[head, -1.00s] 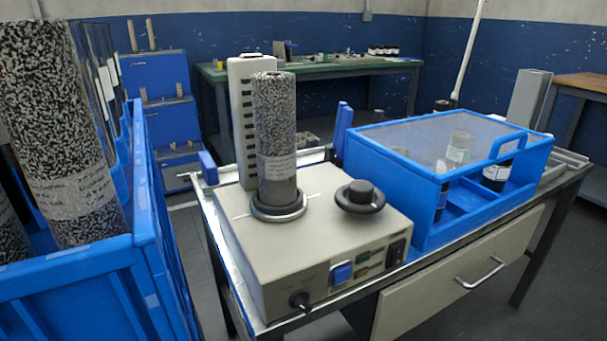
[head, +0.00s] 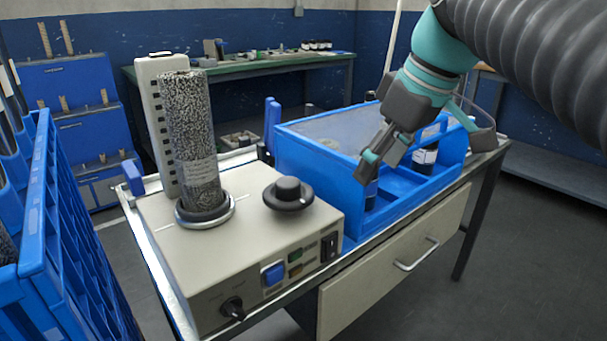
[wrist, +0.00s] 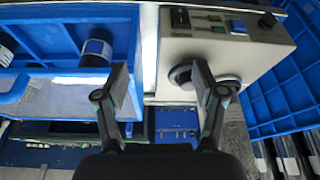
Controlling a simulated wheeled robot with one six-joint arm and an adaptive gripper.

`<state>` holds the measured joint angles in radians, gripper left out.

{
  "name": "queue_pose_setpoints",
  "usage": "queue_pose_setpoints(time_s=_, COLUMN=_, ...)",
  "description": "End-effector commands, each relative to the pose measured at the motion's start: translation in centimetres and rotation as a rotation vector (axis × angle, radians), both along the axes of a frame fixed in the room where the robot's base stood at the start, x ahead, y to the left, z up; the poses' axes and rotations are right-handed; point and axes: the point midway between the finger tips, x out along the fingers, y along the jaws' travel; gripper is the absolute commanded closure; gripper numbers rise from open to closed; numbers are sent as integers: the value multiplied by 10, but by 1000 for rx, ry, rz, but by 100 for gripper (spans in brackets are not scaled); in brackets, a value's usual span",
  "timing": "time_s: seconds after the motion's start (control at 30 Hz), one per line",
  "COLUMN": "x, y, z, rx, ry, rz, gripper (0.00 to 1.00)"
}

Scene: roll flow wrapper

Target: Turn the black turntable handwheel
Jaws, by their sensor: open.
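The black turntable handwheel (head: 288,194) sits on the right part of the beige machine's top (head: 250,228) in the head view. Beside it a speckled roll (head: 190,130) stands upright on the round turntable (head: 206,211). My gripper (head: 372,172) is open and empty, above the front of the blue box, to the right of the handwheel and apart from it. In the wrist view my gripper's two fingers (wrist: 162,80) are spread. The handwheel (wrist: 181,76) shows there partly hidden behind the right finger.
The blue box (head: 300,150) with a clear lid and bottles stands right of the machine. A blue crate (head: 60,240) stands at the left. A ribbed beige post (head: 158,120) rises behind the roll. The space above the handwheel is clear.

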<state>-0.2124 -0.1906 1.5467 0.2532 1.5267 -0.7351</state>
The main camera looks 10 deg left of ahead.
Motion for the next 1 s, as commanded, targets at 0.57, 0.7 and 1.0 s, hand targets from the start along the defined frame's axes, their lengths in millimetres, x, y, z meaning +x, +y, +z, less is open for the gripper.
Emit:
queue_pose_setpoints(time_s=0.57, x=33, y=87, z=69, rx=29, ry=-17, rz=677, gripper=31)
queue_pose_setpoints(time_s=0.7, x=32, y=92, z=58, rx=29, ry=-18, rz=683, gripper=31)
queue_pose_setpoints(time_s=1.0, x=30, y=111, z=8, rx=28, ry=-16, rz=681, gripper=31)
